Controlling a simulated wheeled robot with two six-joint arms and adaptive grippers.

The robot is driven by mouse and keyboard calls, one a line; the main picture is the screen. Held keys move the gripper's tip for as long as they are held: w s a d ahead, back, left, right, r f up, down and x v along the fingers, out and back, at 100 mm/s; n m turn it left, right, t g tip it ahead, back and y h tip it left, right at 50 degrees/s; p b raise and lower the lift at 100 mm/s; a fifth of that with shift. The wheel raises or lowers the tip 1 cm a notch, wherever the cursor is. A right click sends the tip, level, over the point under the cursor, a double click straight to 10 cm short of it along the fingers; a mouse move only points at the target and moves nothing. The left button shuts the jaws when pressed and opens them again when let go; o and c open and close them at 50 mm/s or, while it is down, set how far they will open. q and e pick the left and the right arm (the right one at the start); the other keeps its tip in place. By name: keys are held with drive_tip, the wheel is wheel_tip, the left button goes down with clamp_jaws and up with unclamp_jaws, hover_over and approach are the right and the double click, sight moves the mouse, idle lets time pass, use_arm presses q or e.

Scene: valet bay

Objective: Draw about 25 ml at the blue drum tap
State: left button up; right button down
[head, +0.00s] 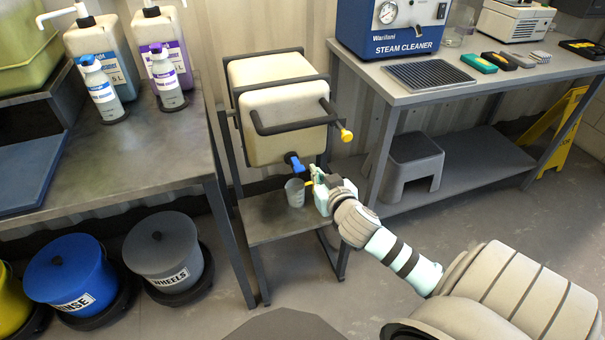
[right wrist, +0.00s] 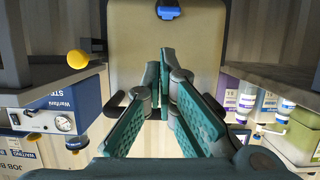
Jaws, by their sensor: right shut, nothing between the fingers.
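The cream drum (head: 275,125) lies in a dark frame, with its blue tap (head: 294,161) low on the front. In the right wrist view the blue tap (right wrist: 168,9) shows at the top edge, beyond my fingers. A small grey cup (head: 295,192) stands upright on the stand's shelf, below the tap. Its contents cannot be made out. My right gripper (head: 315,176) is shut and empty, just right of the tap and cup and apart from the tap. Its green fingers (right wrist: 165,75) fill the middle of the right wrist view. My left gripper is not in view.
The stand's shelf (head: 262,229) is otherwise bare. A yellow knob (head: 346,135) sticks out at the frame's right. The left bench (head: 150,165) carries bottles, with buckets below. The right bench (head: 400,97) holds a blue steam cleaner (head: 395,30); a grey step stool (head: 413,160) sits under it.

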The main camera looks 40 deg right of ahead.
drive_tip(key=shift+w+a+r, duration=0.1)
drive_tip(key=shift+a+r, duration=0.1)
drive_tip(key=shift+r, duration=0.95)
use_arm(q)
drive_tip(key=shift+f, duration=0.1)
use_arm(e)
drive_tip(key=shift+w, duration=0.1)
drive_tip(key=b, duration=0.4)
hover_over(297, 164)
drive_tip(key=s, duration=0.4)
wheel_tip(297, 164, down, 3)
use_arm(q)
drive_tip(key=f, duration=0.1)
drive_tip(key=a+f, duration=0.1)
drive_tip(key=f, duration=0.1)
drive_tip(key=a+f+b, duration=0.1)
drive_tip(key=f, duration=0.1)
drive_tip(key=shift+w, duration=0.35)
use_arm(e)
drive_tip(key=f, duration=0.2)
drive_tip(key=a+f, duration=0.1)
drive_tip(key=shift+f, duration=0.35)
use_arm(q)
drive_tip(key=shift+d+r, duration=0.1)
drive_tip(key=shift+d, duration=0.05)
use_arm(e)
drive_tip(key=shift+t, duration=0.3)
